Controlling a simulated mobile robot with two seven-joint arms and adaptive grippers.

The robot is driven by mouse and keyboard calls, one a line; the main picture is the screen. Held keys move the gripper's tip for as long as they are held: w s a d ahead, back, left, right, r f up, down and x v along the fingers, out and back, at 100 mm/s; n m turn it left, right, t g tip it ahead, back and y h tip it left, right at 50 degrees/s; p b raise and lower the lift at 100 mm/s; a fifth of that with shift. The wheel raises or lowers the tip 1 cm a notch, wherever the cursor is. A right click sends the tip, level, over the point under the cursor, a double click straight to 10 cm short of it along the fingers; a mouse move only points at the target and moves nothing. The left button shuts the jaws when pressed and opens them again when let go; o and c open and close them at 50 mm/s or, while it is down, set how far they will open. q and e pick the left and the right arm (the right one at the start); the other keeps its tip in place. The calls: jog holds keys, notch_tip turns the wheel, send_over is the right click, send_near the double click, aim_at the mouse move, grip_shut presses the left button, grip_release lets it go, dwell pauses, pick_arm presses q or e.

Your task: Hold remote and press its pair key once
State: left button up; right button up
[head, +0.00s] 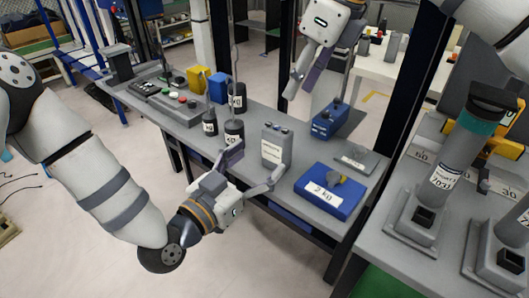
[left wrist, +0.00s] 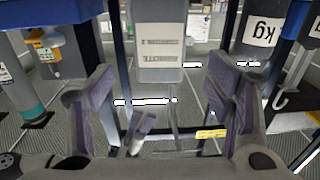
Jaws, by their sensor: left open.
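The remote, a grey upright box (head: 276,150) with a white label and small keys on top, stands on the grey workbench near its front edge. It also shows at the top centre of the left wrist view (left wrist: 172,74). My left gripper (head: 260,158) is open in front of the remote, with its fingers spread to either side; I see no contact. In the left wrist view its padded fingers (left wrist: 163,100) are wide apart with the remote beyond them. My right gripper (head: 319,88) hangs above the bench behind the remote, fingers apart and empty. I cannot read which key is the pair key.
A blue 2 kg block (head: 318,204) and a grey plate (head: 357,159) lie right of the remote; a blue box (head: 330,119) is behind. Black hooked weights (head: 233,134) stand close left. A side bench (head: 385,240) at right holds a teal-topped cylinder (head: 443,182).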

aim_at(272, 148)
pick_arm(q)
jog(key=x, duration=0.6)
jog(key=shift+w, duration=0.1)
jog(key=shift+c, duration=0.5)
jog(key=c, duration=1.3)
jog(key=shift+o, duration=0.4)
pick_arm(e)
grip_shut()
